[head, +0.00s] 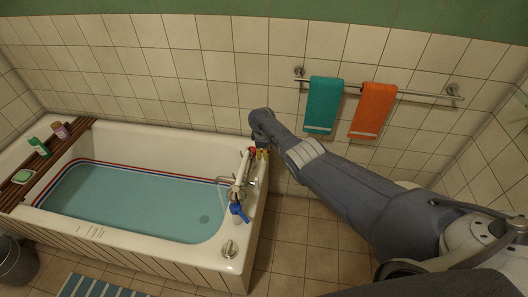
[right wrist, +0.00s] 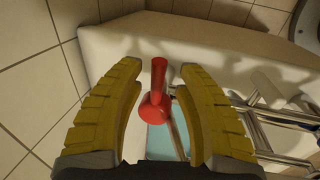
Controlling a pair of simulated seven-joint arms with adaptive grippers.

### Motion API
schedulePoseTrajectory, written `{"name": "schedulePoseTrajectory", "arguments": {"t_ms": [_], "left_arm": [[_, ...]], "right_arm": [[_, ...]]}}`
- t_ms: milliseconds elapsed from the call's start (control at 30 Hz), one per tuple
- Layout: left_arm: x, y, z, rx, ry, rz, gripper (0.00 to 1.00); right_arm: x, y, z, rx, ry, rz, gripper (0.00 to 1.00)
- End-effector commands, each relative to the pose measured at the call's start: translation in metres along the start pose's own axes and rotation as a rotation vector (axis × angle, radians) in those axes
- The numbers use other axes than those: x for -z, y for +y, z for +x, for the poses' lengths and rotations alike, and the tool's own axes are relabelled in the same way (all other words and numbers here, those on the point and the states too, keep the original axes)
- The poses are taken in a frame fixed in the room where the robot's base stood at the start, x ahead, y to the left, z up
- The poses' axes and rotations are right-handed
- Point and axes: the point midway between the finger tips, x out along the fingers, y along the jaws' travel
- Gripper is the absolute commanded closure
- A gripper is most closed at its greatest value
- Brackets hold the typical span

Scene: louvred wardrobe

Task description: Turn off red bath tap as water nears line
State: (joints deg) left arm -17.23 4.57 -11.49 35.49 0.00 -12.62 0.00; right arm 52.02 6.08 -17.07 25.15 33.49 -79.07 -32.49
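The bath (head: 140,128) holds blue-green water (head: 125,205). Its surface lies just under the red and blue line (head: 150,170) along the inner wall. The red tap (head: 251,150) is at the far end of the tap fitting, and the blue tap (head: 239,212) is at the near end. My right gripper (head: 261,154) is at the red tap. In the right wrist view the red tap handle (right wrist: 158,85) stands between the open yellow fingers of my right gripper (right wrist: 160,70), with a gap on each side. My left gripper is not in view.
A wooden bath rack (head: 45,165) with bottles and soap crosses the left end. Teal (head: 322,105) and orange (head: 373,110) towels hang on a wall rail behind my right arm. A bin (head: 15,262) and striped mat (head: 90,287) are on the floor.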

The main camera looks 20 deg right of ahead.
Motion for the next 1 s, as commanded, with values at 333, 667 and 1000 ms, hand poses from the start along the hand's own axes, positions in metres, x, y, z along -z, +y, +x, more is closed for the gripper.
{"name": "schedulePoseTrajectory", "arguments": {"t_ms": [333, 667, 1000], "left_arm": [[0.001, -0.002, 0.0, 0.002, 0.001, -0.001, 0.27], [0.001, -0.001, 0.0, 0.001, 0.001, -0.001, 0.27], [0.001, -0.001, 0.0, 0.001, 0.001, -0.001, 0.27]], "right_arm": [[0.001, 0.001, -0.005, -0.002, 0.003, 0.0, 0.64], [0.0, 0.001, -0.03, -0.003, 0.003, -0.001, 0.64], [0.002, 0.001, -0.076, -0.003, 0.004, -0.001, 0.64]]}}
